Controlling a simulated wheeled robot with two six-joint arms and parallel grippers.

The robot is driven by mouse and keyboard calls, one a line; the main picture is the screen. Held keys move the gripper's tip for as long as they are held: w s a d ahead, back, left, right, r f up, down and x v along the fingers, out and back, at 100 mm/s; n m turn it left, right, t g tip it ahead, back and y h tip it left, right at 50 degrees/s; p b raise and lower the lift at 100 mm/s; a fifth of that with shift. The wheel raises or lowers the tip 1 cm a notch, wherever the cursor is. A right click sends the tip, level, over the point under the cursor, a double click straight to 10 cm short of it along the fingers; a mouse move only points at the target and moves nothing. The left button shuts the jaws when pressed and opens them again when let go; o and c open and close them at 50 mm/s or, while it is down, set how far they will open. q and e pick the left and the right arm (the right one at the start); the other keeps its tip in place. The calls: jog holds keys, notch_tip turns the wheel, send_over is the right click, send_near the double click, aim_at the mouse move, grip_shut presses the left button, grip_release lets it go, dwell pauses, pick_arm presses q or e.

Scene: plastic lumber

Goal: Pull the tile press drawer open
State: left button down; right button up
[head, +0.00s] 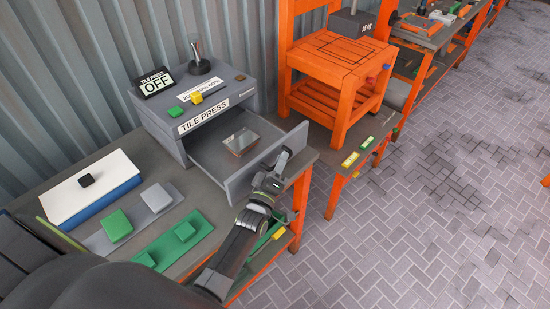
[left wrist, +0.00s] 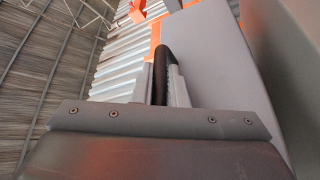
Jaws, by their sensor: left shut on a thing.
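The tile press (head: 165,125) is a grey box on the workbench, with a sign reading OFF on top. Its drawer (head: 208,152) stands well out from the body, and a shiny metal mould (head: 241,142) lies inside. My left gripper (head: 284,160) is at the outer face of the drawer front. In the left wrist view, its fingers (left wrist: 161,78) are shut on the black drawer handle (left wrist: 160,62), beside the grey drawer front (left wrist: 208,62). In the head view the gripper hides the handle. My right gripper is not in view.
A white and blue box (head: 95,188) and green blocks on plates (head: 118,226) lie on the bench left of the drawer. An orange stand (head: 335,75) with a weight (head: 352,22) is to the right. The paved floor (head: 430,200) beyond the bench is clear.

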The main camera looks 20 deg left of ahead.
pick_arm(q)
jog(key=shift+s+d, duration=0.1)
jog(key=shift+d, duration=0.15)
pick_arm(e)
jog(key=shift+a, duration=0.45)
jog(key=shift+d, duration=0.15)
pick_arm(q)
jog(key=c, duration=1.7)
grip_release()
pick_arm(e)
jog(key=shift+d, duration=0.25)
